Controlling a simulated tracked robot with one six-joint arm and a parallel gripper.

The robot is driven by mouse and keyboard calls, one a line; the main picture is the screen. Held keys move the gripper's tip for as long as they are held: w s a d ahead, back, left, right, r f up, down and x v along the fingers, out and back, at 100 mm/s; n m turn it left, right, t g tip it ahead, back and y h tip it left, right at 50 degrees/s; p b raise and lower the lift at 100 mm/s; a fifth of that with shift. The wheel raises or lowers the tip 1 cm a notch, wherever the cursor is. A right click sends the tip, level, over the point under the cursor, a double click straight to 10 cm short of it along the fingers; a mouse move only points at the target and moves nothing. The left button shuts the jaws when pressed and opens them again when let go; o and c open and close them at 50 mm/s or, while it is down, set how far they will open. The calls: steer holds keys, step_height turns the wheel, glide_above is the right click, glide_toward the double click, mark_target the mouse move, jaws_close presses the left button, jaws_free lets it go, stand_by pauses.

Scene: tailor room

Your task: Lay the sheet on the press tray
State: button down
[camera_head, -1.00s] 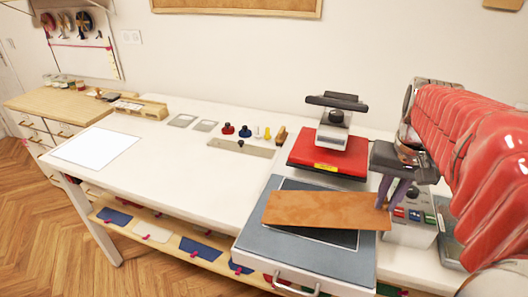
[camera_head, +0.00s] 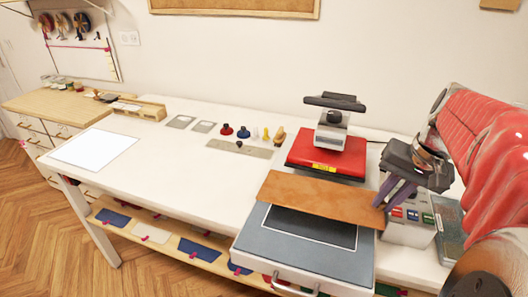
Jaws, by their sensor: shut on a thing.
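A brown leather-like sheet (camera_head: 318,197) is held by its right end in my gripper (camera_head: 383,198), whose purple fingers are shut on it. The sheet spans the back part of the press tray and looks slightly raised above it; I cannot tell whether it touches. The press tray (camera_head: 273,254) is grey-blue with a dark, white-edged rectangle (camera_head: 312,228) in its middle, partly covered by the sheet. The tray has a handle at its front. The red press head (camera_head: 326,150) with its black top lever stands just behind the sheet.
Stamps (camera_head: 243,131) and a metal ruler (camera_head: 240,148) lie behind left. A white sheet (camera_head: 95,149) lies at the table's left. The table (camera_head: 180,170) between is clear.

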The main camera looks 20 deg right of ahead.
steer(key=shift+f, duration=3.1)
steer(key=shift+f, duration=1.9)
steer(key=c, duration=1.7)
jaws_free()
steer(key=shift+c, duration=0.2)
steer(key=a+v, duration=0.1)
steer(key=v, duration=1.1)
steer(key=shift+d, duration=0.45)
